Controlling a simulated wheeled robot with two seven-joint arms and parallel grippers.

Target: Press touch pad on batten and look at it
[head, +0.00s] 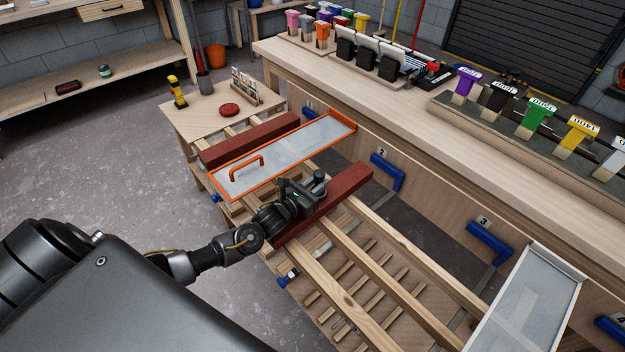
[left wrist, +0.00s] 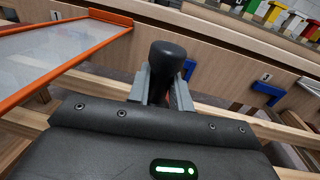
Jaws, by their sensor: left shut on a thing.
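My left gripper (head: 312,188) is shut on the touch pad (head: 320,175), whose black rounded grip stands up between the grey fingers in the left wrist view (left wrist: 167,62). The gripper is over the near dark red batten (head: 345,189), which lies across the wooden rails. The pad's underside is hidden by the fingers, so I cannot tell whether it touches the batten. A second dark red batten (head: 250,138) lies farther left. An orange-framed clear cover (head: 320,139) with an orange handle lies between the two battens. My right gripper is out of view.
Blue brackets (head: 388,171) line the bench front beside numbered plates. A white-framed clear panel (head: 525,300) stands at the lower right. Colour-topped brushes (head: 537,117) stand on the bench. A small table (head: 200,112) holds a red disc (head: 229,110).

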